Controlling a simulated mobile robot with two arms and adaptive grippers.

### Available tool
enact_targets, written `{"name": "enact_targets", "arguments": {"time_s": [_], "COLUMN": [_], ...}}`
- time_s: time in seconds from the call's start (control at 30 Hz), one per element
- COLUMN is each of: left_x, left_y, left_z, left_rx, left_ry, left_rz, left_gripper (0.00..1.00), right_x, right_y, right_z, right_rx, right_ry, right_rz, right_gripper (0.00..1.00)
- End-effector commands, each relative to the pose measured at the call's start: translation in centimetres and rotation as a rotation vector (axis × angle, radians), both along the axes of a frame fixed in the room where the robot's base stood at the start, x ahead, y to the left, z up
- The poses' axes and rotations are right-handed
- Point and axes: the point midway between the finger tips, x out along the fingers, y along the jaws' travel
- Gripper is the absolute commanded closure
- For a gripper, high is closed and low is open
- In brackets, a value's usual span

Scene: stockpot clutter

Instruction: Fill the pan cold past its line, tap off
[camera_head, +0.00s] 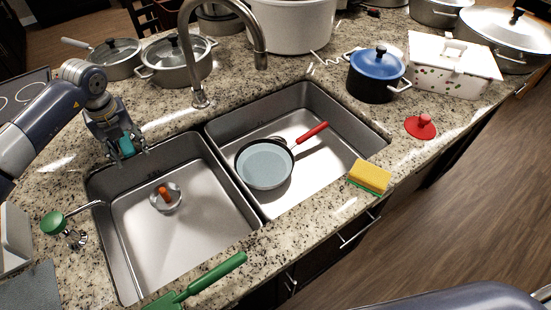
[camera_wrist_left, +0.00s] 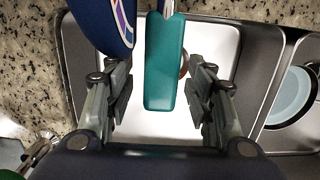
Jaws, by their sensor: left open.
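The pan (camera_head: 265,164), dark-rimmed with a red handle, sits in the right sink basin. A flat pale-blue surface fills its inside; I cannot make out a fill line. It shows partly at the right edge of the left wrist view (camera_wrist_left: 292,95). The tap (camera_head: 262,45) arches from behind the sink, and no stream shows from it. My left gripper (camera_head: 128,150) is open above the left basin's back-left corner. A teal handle-like piece (camera_wrist_left: 162,70) lies between its spread fingers, apart from both. What it belongs to is unclear. My right gripper is out of view.
An orange-knobbed lid (camera_head: 166,197) lies in the left basin. Several pots, including a blue-lidded one (camera_head: 376,78), crowd the back counter.

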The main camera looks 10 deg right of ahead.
Motion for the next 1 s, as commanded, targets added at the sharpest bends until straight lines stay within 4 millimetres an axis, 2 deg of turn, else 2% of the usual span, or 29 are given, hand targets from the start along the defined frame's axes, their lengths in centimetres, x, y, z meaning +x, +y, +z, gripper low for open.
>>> {"name": "enact_targets", "arguments": {"time_s": [0.17,0.73,1.0], "left_x": [0.0,-0.6,-0.7], "left_y": [-0.1,-0.3,-0.4], "left_z": [1.0,6.7,7.0], "left_rx": [0.000,0.000,0.000], "left_ry": [-0.001,-0.002,-0.001], "left_rz": [0.000,0.000,0.000], "left_gripper": [0.51,0.51,0.51], "right_x": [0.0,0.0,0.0], "right_y": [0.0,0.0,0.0], "right_z": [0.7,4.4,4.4], "right_rx": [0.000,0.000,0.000], "right_ry": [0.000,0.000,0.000], "right_rz": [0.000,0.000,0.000], "right_gripper": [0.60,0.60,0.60]}}
